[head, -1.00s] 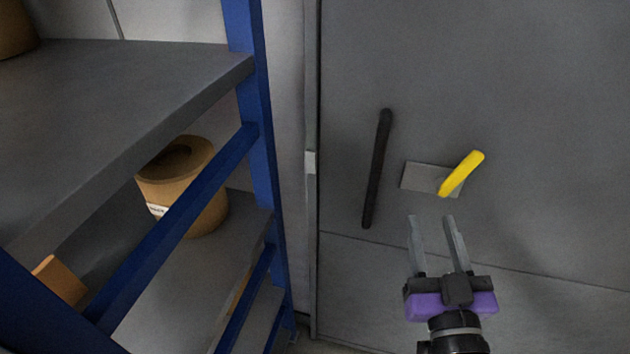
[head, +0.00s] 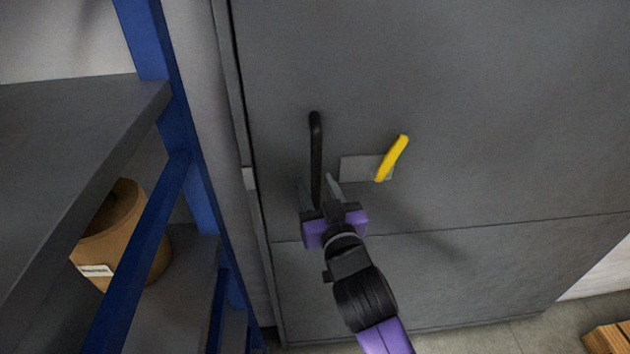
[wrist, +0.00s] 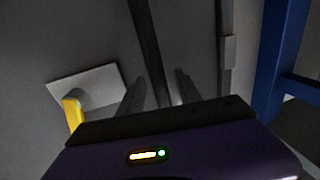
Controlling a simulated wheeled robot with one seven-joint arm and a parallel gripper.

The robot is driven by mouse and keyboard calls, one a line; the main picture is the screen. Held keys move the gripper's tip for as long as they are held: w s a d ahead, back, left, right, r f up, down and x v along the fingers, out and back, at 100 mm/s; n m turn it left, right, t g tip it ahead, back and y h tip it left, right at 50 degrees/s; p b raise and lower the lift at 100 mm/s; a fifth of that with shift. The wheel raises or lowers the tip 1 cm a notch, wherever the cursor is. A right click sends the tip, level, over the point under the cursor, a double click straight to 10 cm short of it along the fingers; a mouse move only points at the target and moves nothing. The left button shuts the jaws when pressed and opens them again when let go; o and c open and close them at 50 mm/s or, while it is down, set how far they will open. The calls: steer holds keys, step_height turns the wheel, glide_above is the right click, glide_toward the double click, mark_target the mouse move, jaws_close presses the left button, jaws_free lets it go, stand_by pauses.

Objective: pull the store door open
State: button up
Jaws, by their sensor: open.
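The grey store door (head: 480,100) fills the right of the head view and looks closed. A long black bar handle (head: 316,145) stands upright near its left edge; it also shows in the wrist view (wrist: 147,40). Right of it, a yellow lever (head: 392,158) sits tilted on a pale plate (head: 352,168). My gripper (head: 317,180) is open at the lower part of the black handle. In both views the bar runs between the two fingers, one on each side. I cannot tell whether either finger touches it. The bar's lower end is hidden behind my gripper.
A blue-framed shelf rack (head: 198,190) stands close on the left, with a brown roll (head: 125,235) on a lower shelf. A small pale block (head: 249,178) sits on the door frame. Floor and a wooden item (head: 610,338) show at lower right.

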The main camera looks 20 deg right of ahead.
steer(key=shift+w+d, duration=0.1)
steer(key=shift+w, duration=0.35)
steer(key=shift+c, duration=0.4)
jaws_close()
stand_by(0.8)
